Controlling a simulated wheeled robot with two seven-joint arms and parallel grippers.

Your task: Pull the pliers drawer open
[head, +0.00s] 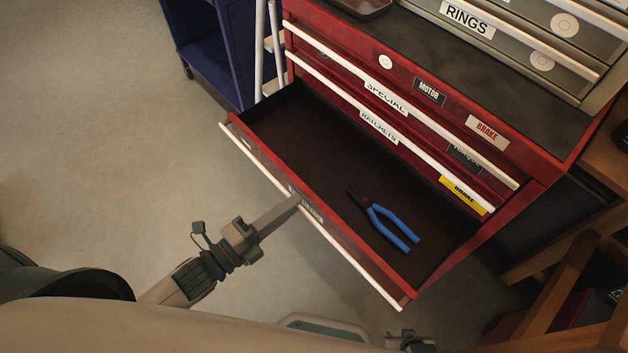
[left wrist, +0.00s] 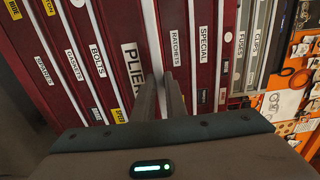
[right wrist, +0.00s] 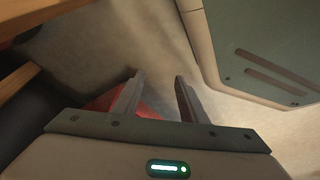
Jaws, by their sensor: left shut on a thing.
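The pliers drawer (head: 340,242) of the red tool cabinet is pulled out, and its dark inside shows. Blue-handled pliers (head: 392,222) lie in it. My left gripper (head: 296,200) is shut on the white bar handle (head: 355,264) along the drawer front, near its middle. In the left wrist view the fingers (left wrist: 165,82) meet the handle beside the partly hidden pliers label (left wrist: 134,66). My right gripper shows only partly at the bottom edge of the head view (head: 411,342). In the right wrist view its fingers (right wrist: 158,82) are apart with nothing between them.
Closed drawers marked ratchets (head: 378,127) and special (head: 386,98) sit above the open one. A grey chest (head: 480,45) stands on the cabinet top. A blue cart (head: 215,50) is behind left. Wooden framing (head: 555,255) is at right. The floor at left is clear.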

